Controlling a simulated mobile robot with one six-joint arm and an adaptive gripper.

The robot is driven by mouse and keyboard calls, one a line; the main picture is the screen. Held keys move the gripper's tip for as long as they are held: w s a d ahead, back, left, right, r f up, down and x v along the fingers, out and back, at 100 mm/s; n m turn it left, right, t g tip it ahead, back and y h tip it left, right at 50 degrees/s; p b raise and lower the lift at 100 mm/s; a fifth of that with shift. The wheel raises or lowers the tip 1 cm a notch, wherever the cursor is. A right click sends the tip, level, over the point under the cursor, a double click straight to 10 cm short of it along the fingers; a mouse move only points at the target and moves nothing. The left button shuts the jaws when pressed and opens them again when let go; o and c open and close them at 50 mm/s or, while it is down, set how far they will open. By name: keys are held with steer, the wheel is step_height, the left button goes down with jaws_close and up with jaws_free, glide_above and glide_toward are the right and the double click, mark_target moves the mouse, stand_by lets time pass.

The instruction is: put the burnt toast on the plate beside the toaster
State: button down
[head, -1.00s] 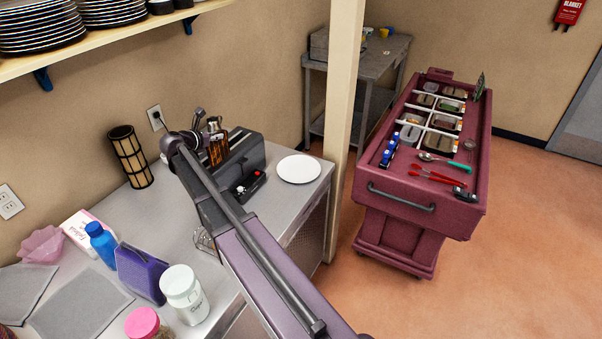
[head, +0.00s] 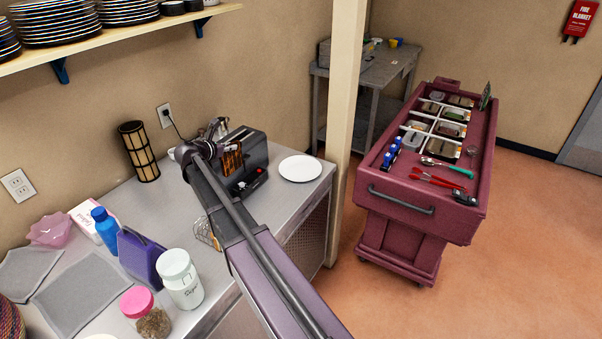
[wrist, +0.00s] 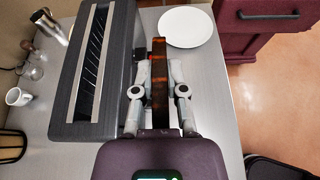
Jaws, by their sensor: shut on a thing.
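The burnt toast (wrist: 158,85) is a dark brown slice, upright and edge-on between the fingers of my gripper (wrist: 159,92) in the wrist view. My gripper is shut on it, to the right of the toaster (wrist: 92,70). The toast (head: 232,159) also shows in the head view, in front of the toaster (head: 254,155), partly behind my arm. The toaster is dark grey with a long slot. The white round plate (wrist: 186,27) lies ahead of the gripper and to its right; no toast is on it. The plate (head: 300,168) looks bare in the head view too.
A sugar jar (head: 181,280), a pink-lidded jar (head: 147,314) and a purple carton (head: 141,258) stand at the counter's front left. A white cup (wrist: 18,97) is left of the toaster. A wooden post (head: 346,110) rises just past the plate; a maroon cart (head: 415,205) stands beyond.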

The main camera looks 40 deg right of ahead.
mark_target(232, 159)
steer(key=shift+s+f+b, duration=0.15)
steer(key=shift+f+b, duration=0.45)
steer(key=shift+f, duration=0.1)
steer(key=shift+s+f+b, duration=0.1)
steer(key=shift+f+b, duration=0.45)
steer(key=shift+f, duration=0.1)
steer(key=shift+f+b, duration=1.1)
steer(key=shift+s, duration=0.15)
